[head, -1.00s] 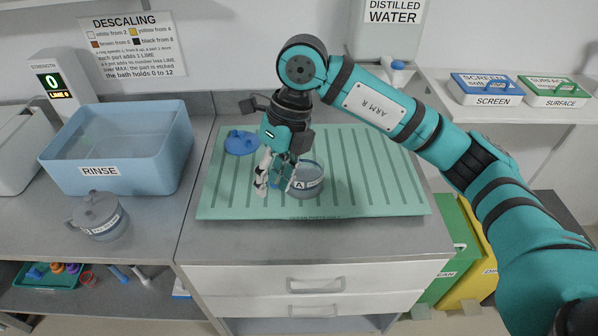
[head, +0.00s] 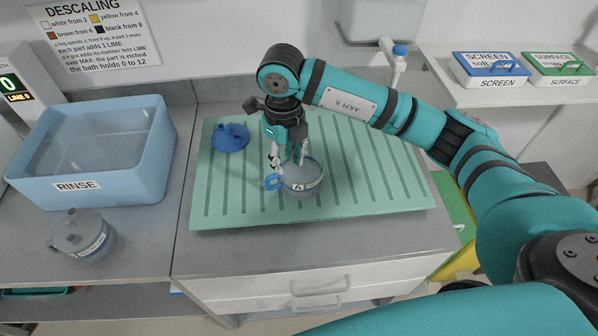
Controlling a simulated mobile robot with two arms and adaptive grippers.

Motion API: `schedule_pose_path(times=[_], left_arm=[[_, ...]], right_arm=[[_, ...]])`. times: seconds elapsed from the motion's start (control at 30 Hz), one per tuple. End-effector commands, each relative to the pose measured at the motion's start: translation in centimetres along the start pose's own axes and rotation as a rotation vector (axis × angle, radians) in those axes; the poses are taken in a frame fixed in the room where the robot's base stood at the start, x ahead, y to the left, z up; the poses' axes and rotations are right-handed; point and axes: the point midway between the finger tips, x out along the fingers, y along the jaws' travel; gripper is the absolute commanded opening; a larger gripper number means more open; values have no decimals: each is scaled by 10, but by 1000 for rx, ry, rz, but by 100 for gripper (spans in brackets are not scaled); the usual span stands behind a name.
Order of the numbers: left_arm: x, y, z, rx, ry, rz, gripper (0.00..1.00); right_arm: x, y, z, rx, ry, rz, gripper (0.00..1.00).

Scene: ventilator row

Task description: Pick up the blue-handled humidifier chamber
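The humidifier chamber (head: 303,181) is a clear grey cup labelled A, with a blue handle (head: 272,182) on its left side. It stands upright on the green ribbed mat. My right gripper (head: 288,162) points down over the chamber's left rim, just above the blue handle. Its fingers look apart, with nothing visibly held between them. Whether a finger touches the rim I cannot tell. My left gripper is not in view.
A blue lid-like part (head: 230,138) lies on the green mat (head: 375,190), left of my gripper. A blue RINSE basin (head: 150,165) and a grey lidded chamber (head: 82,235) stand on the left counter. The mat's right side is clear.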

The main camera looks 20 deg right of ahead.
Motion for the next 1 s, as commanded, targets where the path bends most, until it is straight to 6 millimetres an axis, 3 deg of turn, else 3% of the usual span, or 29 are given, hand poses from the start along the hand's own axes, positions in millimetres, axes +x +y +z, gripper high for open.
schedule_pose_path(times=[0.13,0.33,0.5,0.63,0.9,1.0], left_arm=[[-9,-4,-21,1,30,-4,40],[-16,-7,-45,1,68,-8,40],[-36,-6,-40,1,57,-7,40],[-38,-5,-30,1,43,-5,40],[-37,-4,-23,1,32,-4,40],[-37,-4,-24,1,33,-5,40]], right_arm=[[19,0,0,0,2,1,31],[32,0,0,0,3,1,31],[55,1,0,1,5,2,31],[73,1,1,0,2,2,31],[79,1,2,0,-2,0,31],[79,1,2,-1,-2,0,20]])
